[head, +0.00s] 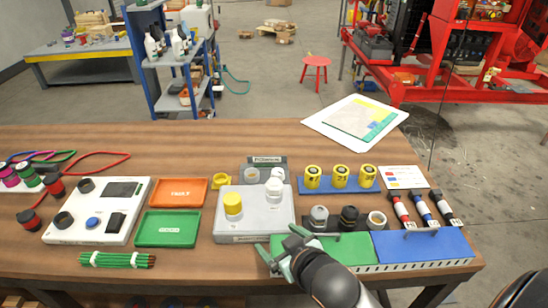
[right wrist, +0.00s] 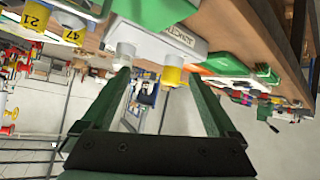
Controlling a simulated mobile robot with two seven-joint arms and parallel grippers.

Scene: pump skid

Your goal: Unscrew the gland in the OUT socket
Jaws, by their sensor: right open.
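A grey junction box (head: 255,228) lies on the bench, with a yellow gland (head: 233,204) standing at its left and a white gland (head: 273,189) at its right. I cannot read which socket is OUT. My right gripper (head: 280,243) is open and empty at the box's front edge, apart from both glands. In the right wrist view the picture is upside down; the yellow gland (right wrist: 173,70) and the white gland (right wrist: 125,54) appear beyond the open green fingers (right wrist: 159,76). My left gripper is not in view.
Behind the box stands a grey holder (head: 265,162) with white parts. Orange (head: 180,192) and green trays (head: 167,229) lie left.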

